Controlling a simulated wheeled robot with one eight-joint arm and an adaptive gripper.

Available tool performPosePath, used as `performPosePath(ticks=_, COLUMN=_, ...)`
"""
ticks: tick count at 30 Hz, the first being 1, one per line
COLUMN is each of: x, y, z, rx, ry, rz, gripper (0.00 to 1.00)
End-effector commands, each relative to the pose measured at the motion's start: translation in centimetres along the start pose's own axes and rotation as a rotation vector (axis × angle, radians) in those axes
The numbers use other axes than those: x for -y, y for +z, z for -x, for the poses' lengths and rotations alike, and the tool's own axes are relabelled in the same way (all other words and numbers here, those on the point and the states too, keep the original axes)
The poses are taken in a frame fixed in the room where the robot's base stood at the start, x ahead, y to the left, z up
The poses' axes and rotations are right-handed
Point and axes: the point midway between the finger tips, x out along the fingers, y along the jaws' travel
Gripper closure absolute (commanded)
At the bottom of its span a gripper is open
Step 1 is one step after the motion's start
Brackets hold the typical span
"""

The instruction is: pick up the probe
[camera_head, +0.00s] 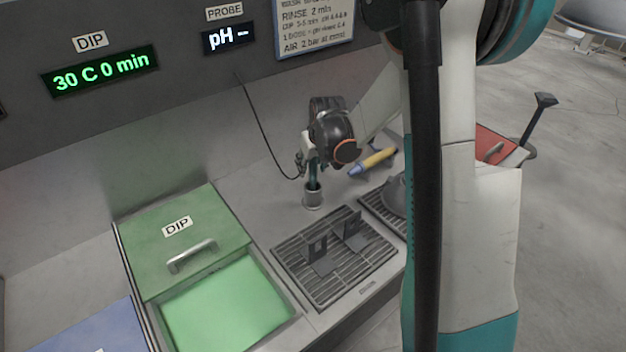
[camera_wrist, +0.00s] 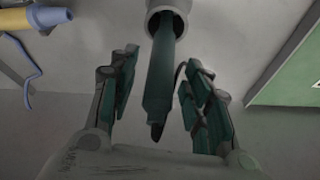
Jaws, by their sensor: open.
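The probe (camera_wrist: 160,82) is a slim dark teal stick with a dark tip. Its other end sits in a small grey round holder (camera_wrist: 169,8) at the top of the wrist view. In the head view the holder (camera_head: 312,199) stands on the grey counter, with a little of the probe (camera_head: 313,184) showing above it. My gripper (camera_wrist: 160,62) is open, its fingers on either side of the probe with visible gaps. In the head view my gripper (camera_head: 312,165) is above the holder and hides most of the probe. A thin dark cable runs there from the pH panel.
A yellow and blue tool (camera_head: 373,162) lies right of the holder. A grated tray (camera_head: 335,262) with dark upright brackets is in front. The green DIP lid (camera_head: 180,238) and green bath (camera_head: 228,308) are at left. The back wall with the pH display (camera_head: 228,37) stands behind.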

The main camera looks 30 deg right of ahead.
Motion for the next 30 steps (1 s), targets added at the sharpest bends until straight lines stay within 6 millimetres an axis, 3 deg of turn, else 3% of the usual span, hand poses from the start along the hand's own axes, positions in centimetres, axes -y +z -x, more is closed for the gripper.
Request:
performPosePath(ticks=5, x=-0.1, y=0.1, z=-2.6, rx=0.000, ry=0.000, rz=0.000, gripper=0.56)
performPosePath(ticks=12, x=-0.1, y=0.0, z=-2.8, rx=0.000, ry=0.000, rz=0.000, gripper=0.56)
performPosePath(ticks=14, x=-0.1, y=0.0, z=-2.8, rx=0.000, ry=0.000, rz=0.000, gripper=0.67)
performPosePath(ticks=18, x=-0.1, y=0.0, z=-2.8, rx=0.000, ry=0.000, rz=0.000, gripper=0.99)
performPosePath(ticks=30, x=-0.1, y=0.0, z=-2.7, rx=0.000, ry=0.000, rz=0.000, gripper=1.00)
